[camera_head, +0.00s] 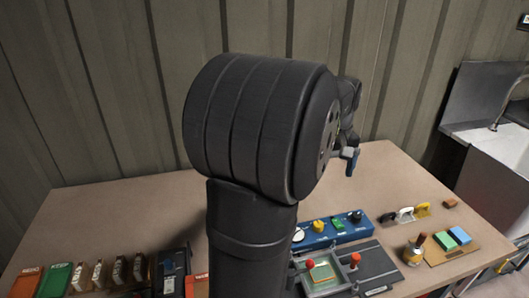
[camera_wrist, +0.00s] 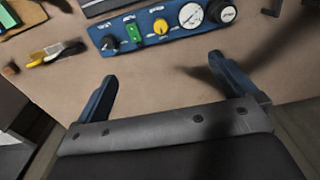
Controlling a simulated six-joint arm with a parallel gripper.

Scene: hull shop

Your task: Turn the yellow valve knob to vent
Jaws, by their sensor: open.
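The yellow valve knob (camera_wrist: 161,26) is on the blue panel (camera_wrist: 150,37) in the wrist view, between a green switch (camera_wrist: 134,32) and a round white gauge (camera_wrist: 191,15). Its pointer setting and label are too small to read. The blue panel also shows in the head view (camera_head: 378,231), partly behind my arm. My gripper (camera_wrist: 162,72) is open and empty, its two dark blue fingers spread apart. It is short of the panel in the wrist view and touches nothing. In the head view my gripper (camera_head: 350,158) is above the table, mostly hidden by my arm.
A black knob (camera_wrist: 109,43) is at the panel's end. Black, white and yellow handled items (camera_head: 404,214) lie right of the panel in the head view. A fixture with red knobs (camera_head: 322,272) stands in front. The table behind the panel (camera_head: 395,170) is clear up to the wall.

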